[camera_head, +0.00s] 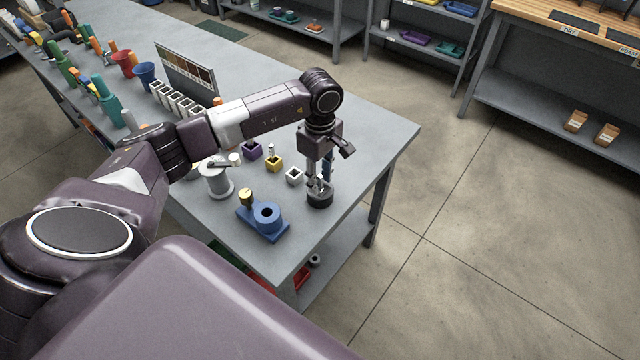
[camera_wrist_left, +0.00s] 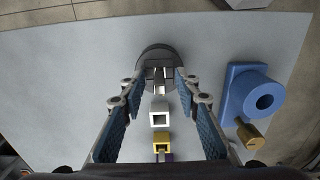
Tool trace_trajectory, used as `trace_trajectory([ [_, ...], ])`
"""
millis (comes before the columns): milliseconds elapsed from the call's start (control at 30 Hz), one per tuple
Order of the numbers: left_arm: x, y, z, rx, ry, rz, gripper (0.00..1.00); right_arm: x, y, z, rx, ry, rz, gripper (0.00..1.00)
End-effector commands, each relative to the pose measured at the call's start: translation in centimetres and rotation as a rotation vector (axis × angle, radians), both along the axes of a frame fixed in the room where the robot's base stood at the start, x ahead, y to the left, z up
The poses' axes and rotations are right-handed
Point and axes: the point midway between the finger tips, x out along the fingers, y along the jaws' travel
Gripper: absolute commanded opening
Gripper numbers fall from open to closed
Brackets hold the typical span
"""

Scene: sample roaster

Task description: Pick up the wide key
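A round black holder (camera_head: 320,200) stands on the grey table near its right end. A pale metal piece, seemingly the wide key (camera_wrist_left: 158,78), stands upright in the holder, which also shows in the left wrist view (camera_wrist_left: 157,54). My left gripper (camera_head: 320,180) points straight down over the holder. In the left wrist view its blue-padded fingers (camera_wrist_left: 159,88) are apart, one on each side of the metal piece, with gaps visible. The fingers partly hide the piece in the head view. My right gripper is not in view.
A white socket block (camera_head: 294,176), a yellow one (camera_head: 274,164) and a purple one (camera_head: 252,150) stand in a row beside the holder. A blue fixture (camera_head: 267,232) with a brass knob and a grey cylinder (camera_head: 215,180) stand nearer. The table's right end is clear.

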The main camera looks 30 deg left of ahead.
Motion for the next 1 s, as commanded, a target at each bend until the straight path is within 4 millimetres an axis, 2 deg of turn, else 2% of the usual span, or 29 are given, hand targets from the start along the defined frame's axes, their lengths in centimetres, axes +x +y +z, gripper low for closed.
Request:
trace_trajectory([
  [67, 0.0, 0.0, 0.0, 0.0, 0.0, 0.0, 0.26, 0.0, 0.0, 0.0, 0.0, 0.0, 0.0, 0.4],
  [300, 0.0, 0.0, 0.1, 0.0, 0.0, 0.0, 0.0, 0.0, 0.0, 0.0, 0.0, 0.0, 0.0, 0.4],
  [833, 0.0, 0.0, 0.2, 0.0, -0.001, 0.0, 0.0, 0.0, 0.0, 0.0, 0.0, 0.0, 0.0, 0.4],
  [1000, 0.1, 0.0, 1.1, 0.0, -0.003, -0.001, 0.0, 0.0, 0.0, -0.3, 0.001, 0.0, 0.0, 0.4],
])
